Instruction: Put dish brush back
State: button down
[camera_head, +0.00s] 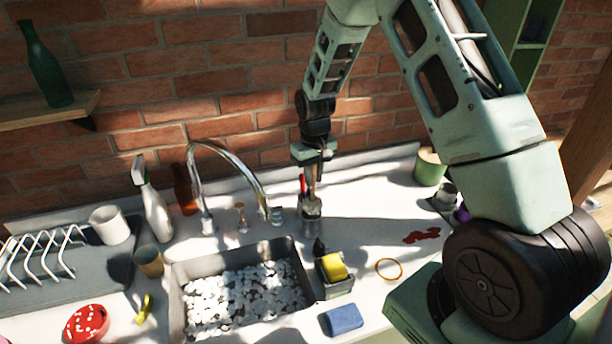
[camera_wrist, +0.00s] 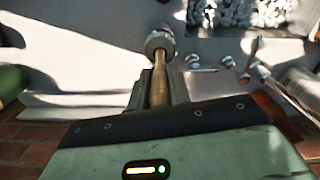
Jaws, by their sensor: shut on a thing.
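My gripper (camera_head: 312,172) points down behind the sink, right of the tap. It is shut on the wooden handle of the dish brush (camera_wrist: 159,82), which stands roughly upright in the head view. At the handle's lower end is a round grey-white piece (camera_wrist: 160,41); it also shows in the head view (camera_head: 312,207), low over or on the counter. I cannot tell whether this is the brush head alone or a holder around it. A small red thing (camera_head: 303,184) shows beside the handle, partly hidden.
The sink (camera_head: 178,302) is full of pale pebble-like pieces or foam. The curved tap (camera_head: 222,149) stands close left. A caddy (camera_head: 340,289) with a yellow sponge (camera_head: 333,266), a blue sponge (camera_head: 342,319) and an orange ring (camera_head: 389,260) lie in front. A green pot (camera_head: 429,167) stands right.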

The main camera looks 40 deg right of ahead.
aim_at(312, 200)
jog(key=shift+w+f, duration=0.2)
jog(key=shift+f, duration=0.85)
jog(key=shift+f+b, duration=2)
jog(key=shift+f, duration=0.7)
jog(key=shift+f+b, duration=0.5)
jog(key=shift+f, duration=0.1)
jog(key=c, duration=1.6)
grip_release()
jog(key=shift+r, duration=0.1)
jog(key=shift+s+r+p, duration=0.1)
jog(key=shift+r+p, duration=3.55)
jog(key=shift+r, duration=1.8)
